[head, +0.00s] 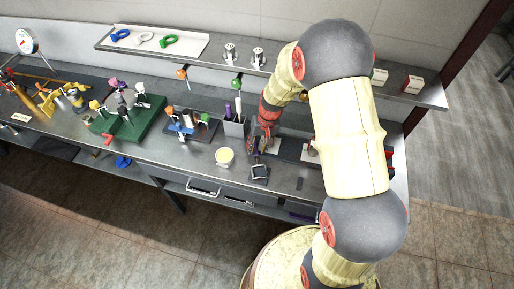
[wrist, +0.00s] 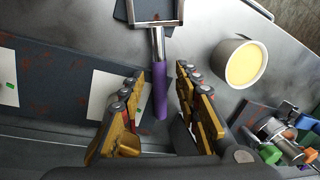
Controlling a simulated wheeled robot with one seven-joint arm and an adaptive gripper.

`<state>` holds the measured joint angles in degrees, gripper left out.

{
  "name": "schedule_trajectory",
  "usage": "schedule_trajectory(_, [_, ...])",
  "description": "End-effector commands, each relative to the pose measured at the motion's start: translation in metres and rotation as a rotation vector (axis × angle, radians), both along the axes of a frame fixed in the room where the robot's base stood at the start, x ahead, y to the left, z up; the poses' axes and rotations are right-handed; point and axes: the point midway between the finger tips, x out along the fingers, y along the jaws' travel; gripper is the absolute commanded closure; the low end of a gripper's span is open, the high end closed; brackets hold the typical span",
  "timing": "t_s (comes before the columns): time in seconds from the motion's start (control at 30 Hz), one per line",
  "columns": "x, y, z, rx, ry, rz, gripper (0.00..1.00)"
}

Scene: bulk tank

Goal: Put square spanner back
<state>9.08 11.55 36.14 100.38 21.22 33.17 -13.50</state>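A tool with a purple handle (wrist: 160,92), a metal shank and a square metal frame head lies on the steel bench; I take it to be the square spanner. Its square head (head: 260,171) shows near the bench's front edge in the head view. My gripper (wrist: 157,95) is open, with one finger on each side of the purple handle and a visible gap to both. In the head view my gripper (head: 263,145) is low over the bench, partly hidden by my arm, and the handle cannot be made out there.
A white cup with yellow contents (head: 225,157) stands left of the square head. A grey holder with upright tools (head: 234,127) and a blue device (head: 186,127) are further left. A dark panel with white cards (wrist: 40,92) lies beside the handle. A shelf (head: 200,55) runs behind.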

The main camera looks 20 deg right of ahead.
Motion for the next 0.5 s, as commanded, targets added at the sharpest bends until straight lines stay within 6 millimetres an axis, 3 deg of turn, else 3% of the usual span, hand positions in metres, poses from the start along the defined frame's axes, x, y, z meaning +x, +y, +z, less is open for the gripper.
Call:
schedule_trajectory(0.17, [0.001,-0.002,0.015,-0.001,-0.004,-0.001,0.68])
schedule_trajectory(0.5, [-0.002,-0.016,0.083,-0.001,-0.004,-0.001,0.68])
